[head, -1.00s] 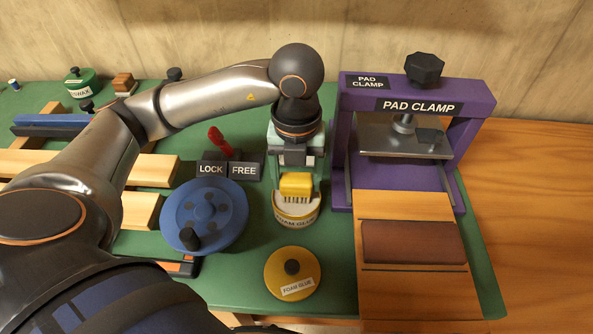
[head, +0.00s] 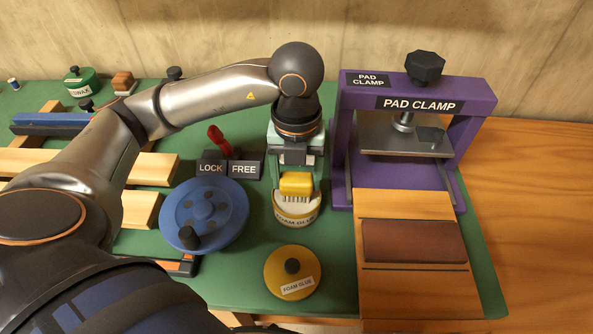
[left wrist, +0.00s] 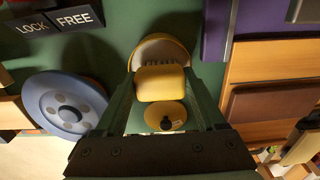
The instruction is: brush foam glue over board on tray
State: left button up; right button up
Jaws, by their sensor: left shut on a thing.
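My left gripper (head: 296,180) points down and is shut on a yellow brush (head: 296,184) with pale bristles. The brush is at the mouth of the yellow foam glue pot (head: 297,218); I cannot tell whether the bristles touch the glue. In the left wrist view the brush (left wrist: 160,83) sits between the fingers and covers part of the pot (left wrist: 160,48). A reddish-brown board (head: 414,241) lies on the wooden tray (head: 415,290), right of the gripper. My right gripper is not in view.
The yellow foam glue lid (head: 292,272) lies in front of the pot. A purple pad clamp (head: 345,140) stands behind the tray. A blue handwheel (head: 204,214) and the LOCK/FREE block (head: 229,168) with a red lever are at left. Wooden bench at right is clear.

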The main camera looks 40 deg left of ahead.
aim_at(297, 176)
pick_arm(q)
jog(key=shift+f, duration=0.1)
dwell(0.3)
jog(key=shift+r+p, duration=2.75)
jog(key=shift+r, duration=0.85)
